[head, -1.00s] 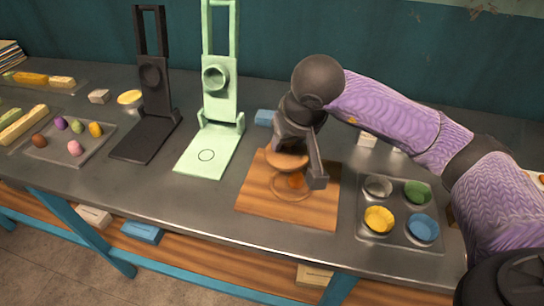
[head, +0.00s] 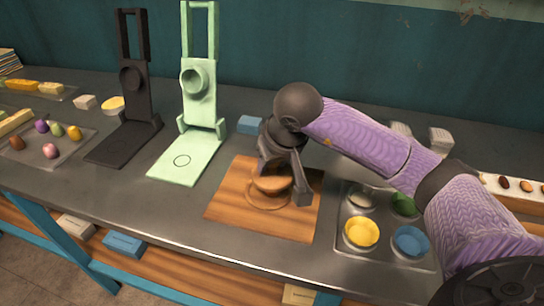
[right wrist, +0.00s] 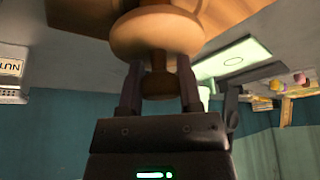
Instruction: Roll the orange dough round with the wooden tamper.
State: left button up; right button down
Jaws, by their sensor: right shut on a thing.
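My right gripper (head: 284,186) is over the wooden board (head: 228,209) with its fingers pointing down. It is shut on the wooden tamper (head: 271,185), whose round disc sits low over the circle marked on the board. In the right wrist view the fingers (right wrist: 158,88) stand either side of the handle of the tamper (right wrist: 156,36), with the wide disc beyond them. The orange dough does not show now; the tamper and fingers cover that spot. Whether the disc touches the dough or board I cannot tell. My left gripper is not in view.
A metal tray (head: 347,262) with yellow, blue, green and pale cups stands right of the board. A mint press (head: 172,170) and a black press (head: 116,152) stand to the left. A tray of coloured dough balls (head: 32,157) lies further left.

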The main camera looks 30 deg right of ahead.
dwell(0.5)
jog(key=shift+f, duration=0.2)
jog(key=shift+f+b, duration=0.2)
jog(key=shift+b, duration=0.15)
jog(key=shift+s+f, duration=0.1)
dwell(0.4)
jog(key=shift+s+a, duration=0.1)
jog(key=shift+s, duration=0.1)
